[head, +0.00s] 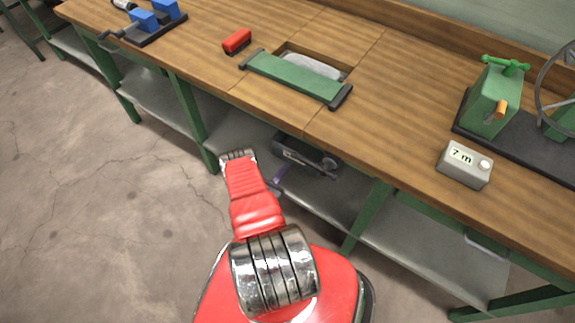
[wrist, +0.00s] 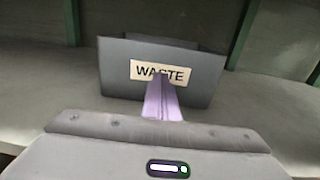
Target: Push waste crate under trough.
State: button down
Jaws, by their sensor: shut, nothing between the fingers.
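The dark grey waste crate (head: 309,156) stands on the bench's lower shelf in the head view. In the wrist view the crate (wrist: 118,78) faces me with its "WASTE" label. My gripper (wrist: 160,82) has purple fingers, shut and empty. They overlap the lower part of the label; I cannot tell whether they touch the crate. In the head view my gripper (head: 277,175) shows only partly, at the near side of the crate. A recess (head: 312,66) with pale grey contents lies in the bench top behind a green bar; I cannot tell whether it is the trough.
On the wooden top are a red block (head: 237,41), a "7 m" display box (head: 465,163) and a green machine (head: 490,100).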

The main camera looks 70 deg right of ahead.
jog(key=v, duration=0.9)
jog(key=shift+a, duration=0.15)
dwell(0.4)
